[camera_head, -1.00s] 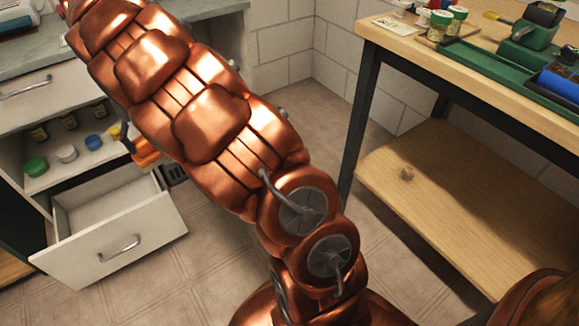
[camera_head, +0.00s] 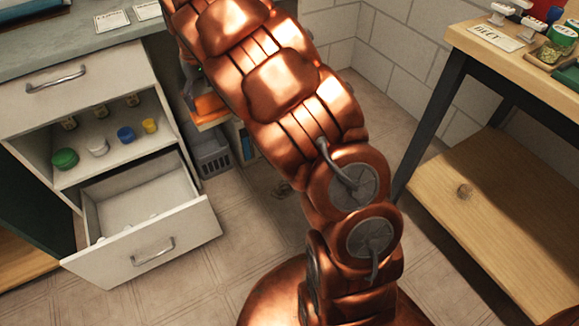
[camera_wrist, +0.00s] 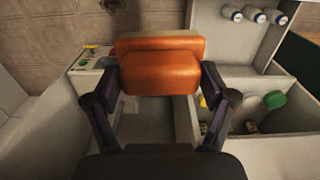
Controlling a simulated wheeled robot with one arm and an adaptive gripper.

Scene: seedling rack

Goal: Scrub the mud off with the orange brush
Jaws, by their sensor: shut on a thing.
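My gripper (camera_wrist: 160,98) is shut on an orange block-shaped thing, which I take for the orange brush (camera_wrist: 160,72). The brush sits between the two dark fingers, held across them, and fills the middle of the wrist view. In the head view the brush (camera_head: 210,104) shows beside my arm, right of the white cabinet, and my arm hides most of the gripper. Bristles cannot be made out. I cannot identify any mud in either view.
A white cabinet (camera_head: 75,88) has an open drawer (camera_head: 150,248) jutting out, with small lidded jars on the shelf above. A grey basket (camera_head: 212,155) stands on the floor beside it. A wooden workbench (camera_head: 500,62) with a lower shelf (camera_head: 500,195) is at right.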

